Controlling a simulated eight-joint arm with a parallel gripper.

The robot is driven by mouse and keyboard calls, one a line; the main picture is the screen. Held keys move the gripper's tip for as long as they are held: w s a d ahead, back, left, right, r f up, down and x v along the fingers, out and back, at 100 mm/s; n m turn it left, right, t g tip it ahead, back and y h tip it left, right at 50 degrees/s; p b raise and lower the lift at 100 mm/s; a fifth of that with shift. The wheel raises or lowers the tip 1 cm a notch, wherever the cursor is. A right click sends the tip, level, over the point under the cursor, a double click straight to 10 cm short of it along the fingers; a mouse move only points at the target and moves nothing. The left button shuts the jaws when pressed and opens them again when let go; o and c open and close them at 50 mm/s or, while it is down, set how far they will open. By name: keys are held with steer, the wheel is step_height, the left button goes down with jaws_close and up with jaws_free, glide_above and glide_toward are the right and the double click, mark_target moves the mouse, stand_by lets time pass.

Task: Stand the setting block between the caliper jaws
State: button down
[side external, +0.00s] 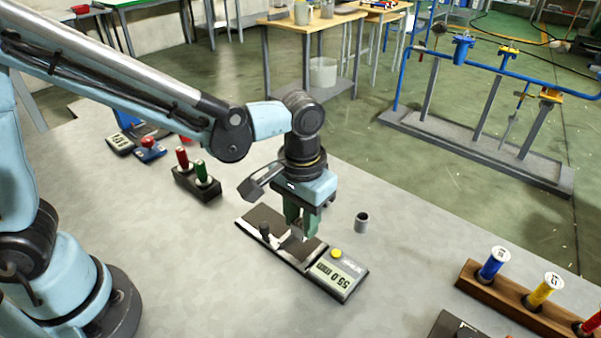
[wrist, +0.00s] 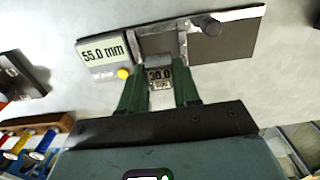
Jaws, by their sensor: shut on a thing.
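The caliper (side external: 262,216) lies flat on the grey bench, its display reading 55.0 mm beside a yellow button. In the wrist view the caliper (wrist: 220,43) runs across the top, with a gap between its jaws. My gripper (side external: 301,228) is above the caliper's middle, pointing down, with green fingers. In the wrist view my gripper (wrist: 158,92) is shut on the setting block (wrist: 159,70), a small grey block marked 30.0. The block is at or over the jaw gap's near side. I cannot tell whether it touches the bench. The fingers partly hide it in the side view.
A small grey cylinder (side external: 361,222) stands just right of the caliper. A black stand with red and green handles (side external: 197,181) is to the left. A wooden rack (side external: 517,305) with coloured spools is at the right. The bench in front of the caliper is clear.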

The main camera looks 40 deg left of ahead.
mark_target(302, 234)
steer(key=shift+f, duration=1.55)
steer(key=shift+f, duration=0.6)
steer(key=c, duration=0.7)
jaws_free()
steer(key=shift+c, duration=0.2)
steer(key=c, duration=0.3)
steer(key=shift+o, duration=0.9)
steer(key=shift+d, duration=0.1)
